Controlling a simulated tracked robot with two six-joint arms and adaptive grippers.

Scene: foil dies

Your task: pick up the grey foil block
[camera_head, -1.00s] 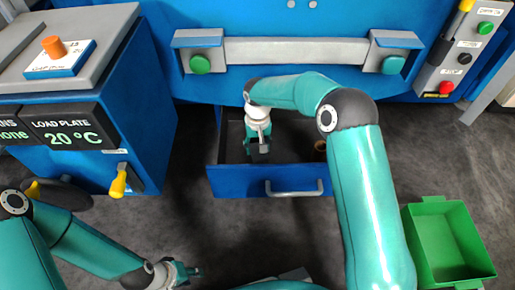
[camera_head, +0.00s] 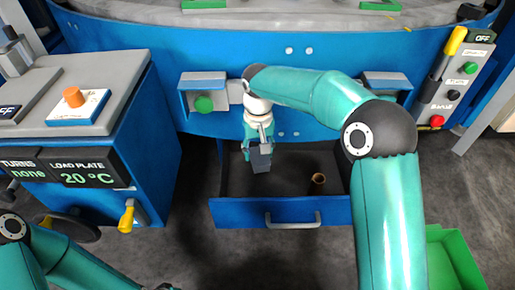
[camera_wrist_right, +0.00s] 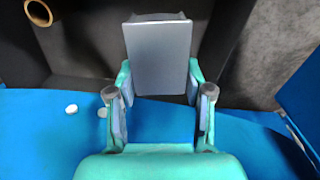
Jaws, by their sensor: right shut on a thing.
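The grey foil block (camera_head: 261,160) is a small dark grey piece held in my right gripper (camera_head: 259,144), over the left part of the open blue drawer (camera_head: 235,212). In the right wrist view the block (camera_wrist_right: 158,55) shows a flat grey face between the fingers of my right gripper (camera_wrist_right: 158,100), which are shut on it. It looks held above the drawer floor, though the exact height is hard to tell. My left arm shows at the lower left of the head view, with its gripper out of the frame.
A brown ring-shaped thing (camera_head: 318,181) stands in the drawer right of the block; it also shows in the right wrist view (camera_wrist_right: 38,12). The blue machine front (camera_head: 300,125) rises behind the drawer. A green bin (camera_head: 450,262) is at lower right, and a control cabinet (camera_head: 115,160) at left.

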